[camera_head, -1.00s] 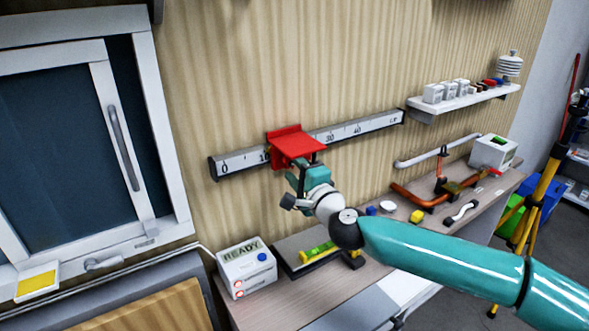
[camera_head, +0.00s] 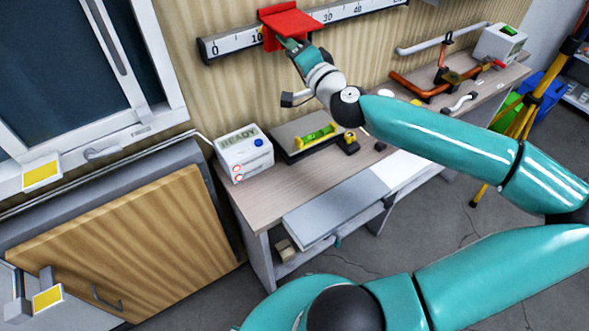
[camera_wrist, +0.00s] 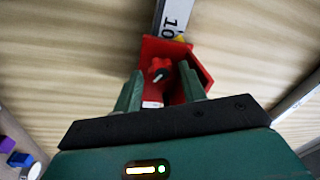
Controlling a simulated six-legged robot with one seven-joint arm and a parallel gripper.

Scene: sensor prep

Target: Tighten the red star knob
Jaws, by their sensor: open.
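The red star knob (camera_wrist: 160,70) shows in the wrist view, on the red bracket (camera_wrist: 148,47). My gripper (camera_wrist: 163,88) is open, with one green finger on each side of the knob in the picture. Its fingers appear apart from the knob; the exact depth gap is hard to tell. In the head view the red bracket (camera_head: 291,22) sits on the ruler rail (camera_head: 228,46) near the 10 mark. My gripper (camera_head: 292,47) is just below it, and the knob is hidden there.
A bench (camera_head: 260,193) below holds a white READY box (camera_head: 244,152), a dark tray with a yellow-green level (camera_head: 318,134), and copper pipes (camera_head: 415,88). A window (camera_head: 60,80) is at left. A yellow tripod (camera_head: 520,120) stands at right.

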